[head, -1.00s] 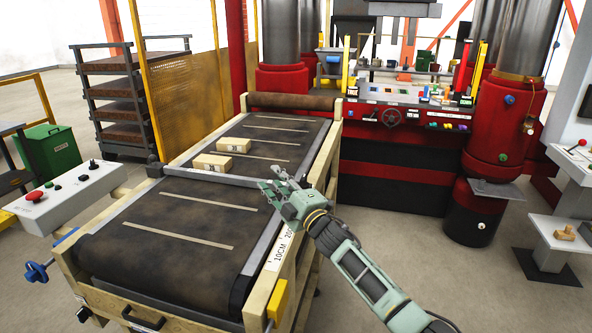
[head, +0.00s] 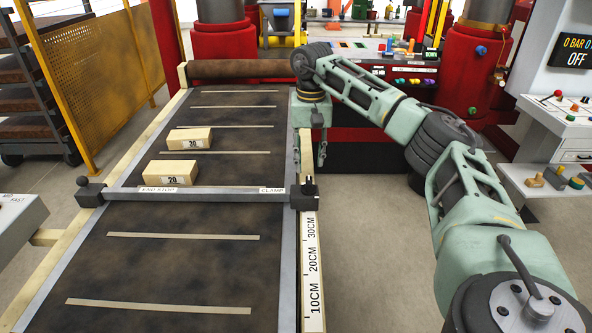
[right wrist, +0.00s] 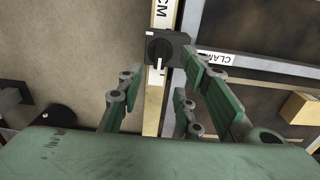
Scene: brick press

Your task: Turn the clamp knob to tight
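The clamp knob (head: 309,185) is a small black knob on a dark block at the right end of the grey end-stop bar (head: 222,194), beside the "CLAMP" label (head: 272,190). In the right wrist view the knob (right wrist: 158,50) is round and dark with a white pointer mark toward the bottom of the picture. My right gripper (head: 310,152) hangs fingers-down just beyond the knob in the head view. In the right wrist view its fingers (right wrist: 162,88) are spread with nothing between them; the knob shows past the fingertips, apparently apart from them. My left gripper is out of view.
A ruler strip (head: 314,275) runs along the right rail. The red press stands behind. Clear floor lies right of the rail.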

